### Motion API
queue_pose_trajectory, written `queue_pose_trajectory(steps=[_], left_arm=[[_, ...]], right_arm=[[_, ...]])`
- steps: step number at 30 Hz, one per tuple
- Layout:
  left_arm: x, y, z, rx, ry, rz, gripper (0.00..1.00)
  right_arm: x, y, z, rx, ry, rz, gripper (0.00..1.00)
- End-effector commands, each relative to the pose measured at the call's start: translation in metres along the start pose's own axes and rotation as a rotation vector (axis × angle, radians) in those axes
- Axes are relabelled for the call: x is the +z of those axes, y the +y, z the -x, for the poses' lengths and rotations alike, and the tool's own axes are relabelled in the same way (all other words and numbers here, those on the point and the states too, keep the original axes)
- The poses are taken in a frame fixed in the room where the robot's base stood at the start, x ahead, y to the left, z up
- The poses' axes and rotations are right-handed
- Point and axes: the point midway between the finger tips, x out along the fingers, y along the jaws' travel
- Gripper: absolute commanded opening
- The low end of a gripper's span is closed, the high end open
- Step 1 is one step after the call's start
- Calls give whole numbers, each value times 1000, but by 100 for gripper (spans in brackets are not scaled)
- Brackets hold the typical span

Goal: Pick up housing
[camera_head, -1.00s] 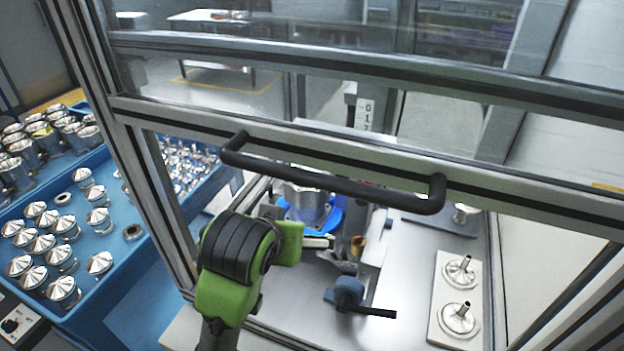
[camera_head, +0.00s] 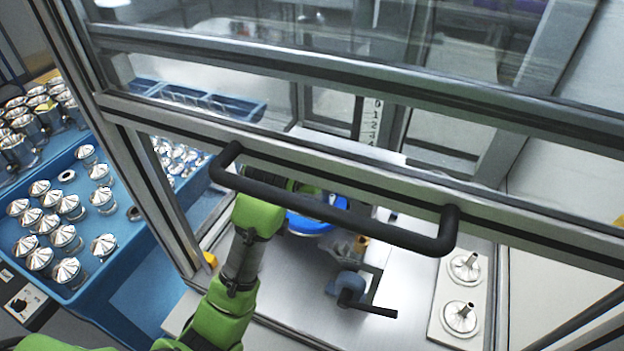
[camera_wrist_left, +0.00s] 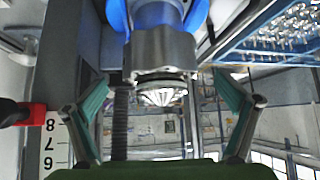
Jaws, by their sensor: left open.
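In the left wrist view a shiny metal housing (camera_wrist_left: 160,58) with a ribbed conical end (camera_wrist_left: 160,95) sits against a blue holder (camera_wrist_left: 198,14). My left gripper (camera_wrist_left: 168,108) is open, its two teal-padded fingers apart on either side of the conical end, with no contact visible. In the head view my green left arm (camera_head: 238,262) reaches into the enclosure. Its gripper end is largely hidden behind the black handle, above the blue fixture (camera_head: 308,224). The housing cannot be made out there. My right gripper is in neither view.
The black handle (camera_head: 330,212) and framed glass door cross above the work area. A blue tray (camera_head: 125,245) at left holds several cone-topped metal parts (camera_head: 65,238). A pale plate (camera_head: 445,318) with two flanged parts lies right.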

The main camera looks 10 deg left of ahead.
Motion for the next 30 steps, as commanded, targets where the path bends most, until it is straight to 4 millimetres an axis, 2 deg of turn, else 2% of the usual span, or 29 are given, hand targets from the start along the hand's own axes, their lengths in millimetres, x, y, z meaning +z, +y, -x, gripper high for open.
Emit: queue_pose_trajectory(steps=[4,9,14,20,23,29,30], left_arm=[[-18,-1,-13,-1,-2,0,98],[-33,0,-30,-1,-3,-1,98],[-31,-1,-40,-1,-1,0,98],[-30,0,-42,0,0,0,98],[-30,0,-42,0,0,0,78],[-30,0,-42,0,-1,0,26],[-34,0,-39,1,11,1,23]], right_arm=[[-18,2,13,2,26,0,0],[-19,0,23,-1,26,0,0],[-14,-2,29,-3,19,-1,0],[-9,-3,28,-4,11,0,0],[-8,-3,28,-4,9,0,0],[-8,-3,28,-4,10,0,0],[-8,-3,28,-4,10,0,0]])
